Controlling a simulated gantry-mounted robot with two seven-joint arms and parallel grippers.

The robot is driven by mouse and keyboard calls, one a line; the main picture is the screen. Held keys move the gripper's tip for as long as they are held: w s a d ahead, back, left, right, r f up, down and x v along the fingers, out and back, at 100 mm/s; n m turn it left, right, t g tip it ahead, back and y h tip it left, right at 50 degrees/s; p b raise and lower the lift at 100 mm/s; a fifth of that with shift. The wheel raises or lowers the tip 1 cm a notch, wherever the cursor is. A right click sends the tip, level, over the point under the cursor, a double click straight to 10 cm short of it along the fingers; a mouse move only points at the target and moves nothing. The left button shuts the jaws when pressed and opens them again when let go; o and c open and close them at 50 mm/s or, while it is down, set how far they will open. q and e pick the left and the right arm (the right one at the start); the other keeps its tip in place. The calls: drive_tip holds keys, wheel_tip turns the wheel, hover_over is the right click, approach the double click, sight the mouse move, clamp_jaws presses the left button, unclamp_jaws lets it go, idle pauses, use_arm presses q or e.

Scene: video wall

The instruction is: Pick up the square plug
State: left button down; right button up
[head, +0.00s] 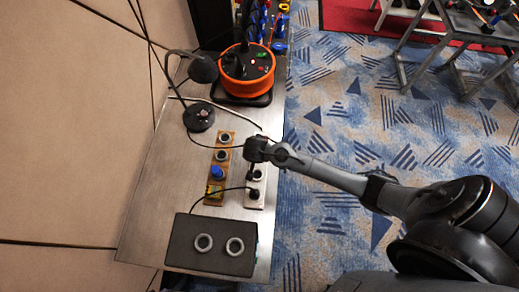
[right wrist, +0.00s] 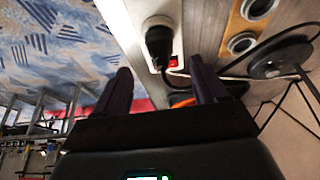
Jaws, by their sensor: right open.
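A black plug (right wrist: 158,42) with a cable sits in a white power strip (right wrist: 135,10), beside a red switch, in the right wrist view. My right gripper (right wrist: 160,86) is open and empty, with one finger on each side below the plug in that picture and apart from it. In the head view my right gripper (head: 251,168) hangs over the far part of the strip (head: 254,205) and hides this plug. Another black plug (head: 254,194) stands at the strip's near end. A blue plug (head: 217,173) stands on a wooden socket board (head: 213,202). I cannot tell which plug is square. My left gripper is out of view.
A dark box (head: 214,262) with two grey rings lies at the near end of the metal table (head: 152,215). A desk lamp (head: 199,117) and an orange cable reel (head: 247,78) stand farther back. Cables cross the tabletop. Carpeted floor lies right.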

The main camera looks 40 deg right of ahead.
drive_tip(key=shift+x, duration=3.4)
drive_tip(key=shift+a, duration=0.1)
drive_tip(key=c, duration=1.3)
